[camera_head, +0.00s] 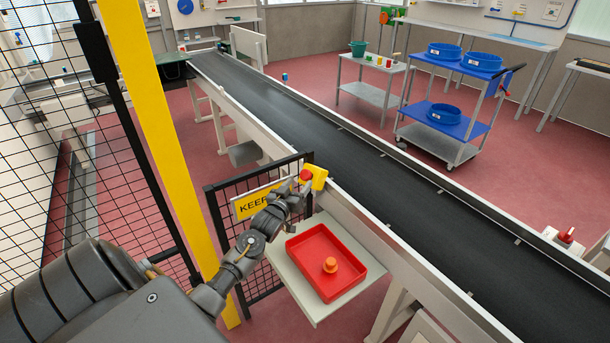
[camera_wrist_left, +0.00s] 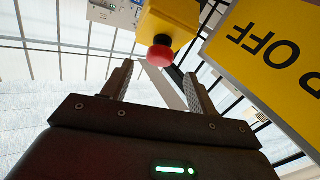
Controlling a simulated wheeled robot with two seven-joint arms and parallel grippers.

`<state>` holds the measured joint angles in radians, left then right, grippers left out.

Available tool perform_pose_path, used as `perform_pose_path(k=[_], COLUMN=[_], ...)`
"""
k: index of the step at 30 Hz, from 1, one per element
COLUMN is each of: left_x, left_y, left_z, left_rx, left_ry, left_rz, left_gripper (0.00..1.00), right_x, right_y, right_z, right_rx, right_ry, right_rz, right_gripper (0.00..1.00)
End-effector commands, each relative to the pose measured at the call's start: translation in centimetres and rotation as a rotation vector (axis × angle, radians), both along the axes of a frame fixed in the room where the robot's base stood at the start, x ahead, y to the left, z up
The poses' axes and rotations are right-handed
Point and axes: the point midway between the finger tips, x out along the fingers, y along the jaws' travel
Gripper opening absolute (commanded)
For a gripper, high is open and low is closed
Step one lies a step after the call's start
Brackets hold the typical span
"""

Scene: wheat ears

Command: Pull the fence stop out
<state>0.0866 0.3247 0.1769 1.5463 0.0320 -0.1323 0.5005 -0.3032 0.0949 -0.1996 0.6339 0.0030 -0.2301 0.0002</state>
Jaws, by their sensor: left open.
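The fence stop is a red mushroom button (camera_head: 306,175) on a yellow box (camera_head: 318,178) at the top of the black mesh fence panel, beside the conveyor. My left gripper (camera_head: 300,187) is right at the button in the head view. In the left wrist view, the red button (camera_wrist_left: 160,54) sticks out of the yellow box (camera_wrist_left: 168,22). My left gripper (camera_wrist_left: 157,82) is open there, its two fingers apart and pointing at the button, with nothing between them. The button appears just past the fingertips; whether they touch it I cannot tell. My right gripper is out of view.
A yellow sign (camera_head: 256,200) hangs on the fence just left of the button. A red tray (camera_head: 353,290) with an orange object (camera_head: 330,265) sits on a shelf below. The conveyor (camera_head: 400,180) runs behind.

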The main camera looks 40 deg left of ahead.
Motion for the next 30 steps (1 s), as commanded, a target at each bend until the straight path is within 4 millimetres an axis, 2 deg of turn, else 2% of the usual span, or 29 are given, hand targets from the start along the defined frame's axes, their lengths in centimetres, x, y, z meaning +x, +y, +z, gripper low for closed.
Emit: perform_pose_path(k=[3,9,15,23,30], left_x=[2.4,5.2,6.3,6.4,6.4], left_y=[0.6,1.3,1.6,1.6,1.6], left_z=[0.1,0.0,0.0,0.0,0.0], left_rx=[0.000,0.001,0.000,0.001,0.001], left_ry=[-0.001,0.000,0.002,0.001,0.001], left_rz=[0.000,0.000,0.000,0.000,0.000], left_gripper=[0.59,0.59,0.59,0.59,0.29], right_x=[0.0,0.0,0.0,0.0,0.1], right_y=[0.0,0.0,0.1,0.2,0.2], right_z=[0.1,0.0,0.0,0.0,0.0], right_rx=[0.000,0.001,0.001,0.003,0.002], right_ry=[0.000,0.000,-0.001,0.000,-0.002], right_rz=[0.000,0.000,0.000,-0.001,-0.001], right_gripper=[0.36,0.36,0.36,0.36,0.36])
